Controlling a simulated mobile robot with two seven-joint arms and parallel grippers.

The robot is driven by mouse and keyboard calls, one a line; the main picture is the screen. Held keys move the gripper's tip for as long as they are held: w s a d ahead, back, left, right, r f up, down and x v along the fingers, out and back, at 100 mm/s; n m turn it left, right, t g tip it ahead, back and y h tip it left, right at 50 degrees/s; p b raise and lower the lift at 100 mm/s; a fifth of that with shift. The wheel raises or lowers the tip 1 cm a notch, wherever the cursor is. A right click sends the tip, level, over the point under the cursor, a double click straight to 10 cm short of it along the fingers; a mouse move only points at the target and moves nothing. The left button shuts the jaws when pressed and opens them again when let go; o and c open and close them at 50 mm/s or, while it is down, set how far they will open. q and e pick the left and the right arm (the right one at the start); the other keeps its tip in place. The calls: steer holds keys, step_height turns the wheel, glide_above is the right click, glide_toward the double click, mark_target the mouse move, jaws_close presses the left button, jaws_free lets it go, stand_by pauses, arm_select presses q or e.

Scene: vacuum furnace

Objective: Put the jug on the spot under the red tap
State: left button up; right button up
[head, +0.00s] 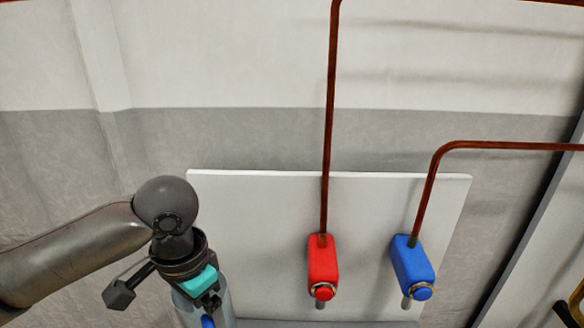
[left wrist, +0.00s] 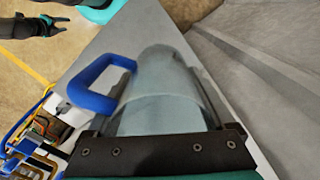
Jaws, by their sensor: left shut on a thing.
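The jug (head: 224,297) is clear, with a blue handle, and shows at the bottom left of the head view, cut off by the frame edge. My left gripper (head: 209,297) is shut on it. In the left wrist view the jug's clear body (left wrist: 160,95) lies ahead of the gripper's dark edge, with its blue handle (left wrist: 88,98) to the left. The red tap (head: 323,264) is on the white panel, to the right of the jug and apart from it. The spot under the tap is out of the head view. A dark gripper, seemingly my right one (left wrist: 55,26), shows small in the left wrist view.
A blue tap (head: 413,267) is to the right of the red one. Copper pipes (head: 329,110) run to both taps. The white panel (head: 262,215) stands against the grey wall. Several coloured items (left wrist: 35,135) are at the lower left of the left wrist view.

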arm_select(q)
steer(key=n+b, duration=0.1)
steer(key=a+n+b, duration=0.1)
steer(key=n, duration=0.1)
steer(key=s+n+b, duration=0.1)
steer(key=n, duration=0.1)
steer(key=shift+a+f, duration=0.15)
steer(key=shift+f, duration=0.2)
steer(key=shift+s+a+n+b, duration=0.15)
steer(key=shift+n+b, duration=0.15)
steer(key=shift+n, duration=0.8)
